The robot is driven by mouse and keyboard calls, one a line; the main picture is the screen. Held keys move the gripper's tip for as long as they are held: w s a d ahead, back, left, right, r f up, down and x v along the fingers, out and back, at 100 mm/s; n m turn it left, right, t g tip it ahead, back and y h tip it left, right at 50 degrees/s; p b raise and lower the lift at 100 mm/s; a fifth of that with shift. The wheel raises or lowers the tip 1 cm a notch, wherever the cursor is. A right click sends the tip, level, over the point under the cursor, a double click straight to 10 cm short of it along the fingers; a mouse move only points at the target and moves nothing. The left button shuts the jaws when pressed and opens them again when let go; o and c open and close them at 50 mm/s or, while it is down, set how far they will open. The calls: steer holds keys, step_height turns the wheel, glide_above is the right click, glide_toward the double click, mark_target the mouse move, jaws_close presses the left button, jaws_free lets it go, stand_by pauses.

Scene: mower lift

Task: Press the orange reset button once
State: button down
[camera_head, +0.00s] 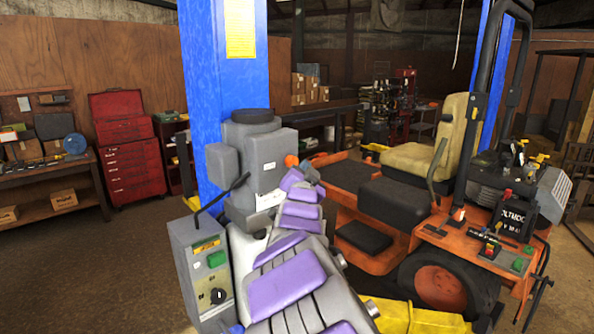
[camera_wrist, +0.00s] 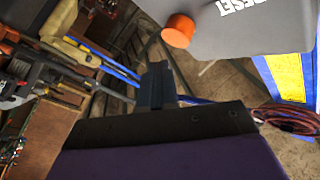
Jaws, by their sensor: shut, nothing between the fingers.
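The orange reset button (camera_head: 291,160) sticks out from the right side of the grey power unit (camera_head: 262,150) on the blue lift column. In the wrist view the orange button (camera_wrist: 178,30) shows near the top, on a grey housing (camera_wrist: 250,30) with a partly cut-off RESET label. My gripper (camera_wrist: 157,80) is shut and empty, its fingers below the button in that picture, with a visible gap between them. In the head view my purple and grey arm reaches up toward the unit, and its end is close to the button; the fingertips are hard to make out there.
A blue lift column (camera_head: 225,80) stands behind the unit. A grey control box (camera_head: 205,272) with a green button and black knob is at lower left. An orange mower (camera_head: 440,230) with a tan seat stands at right. A red tool chest (camera_head: 130,150) is at left.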

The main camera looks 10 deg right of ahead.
steer(key=shift+s+d, duration=0.15)
steer(key=shift+s, duration=0.05)
steer(key=s+d+b, duration=0.1)
steer(key=s+b, duration=0.1)
steer(key=s+d+b, duration=0.2)
steer(key=b, duration=0.1)
stand_by(0.6)
stand_by(0.4)
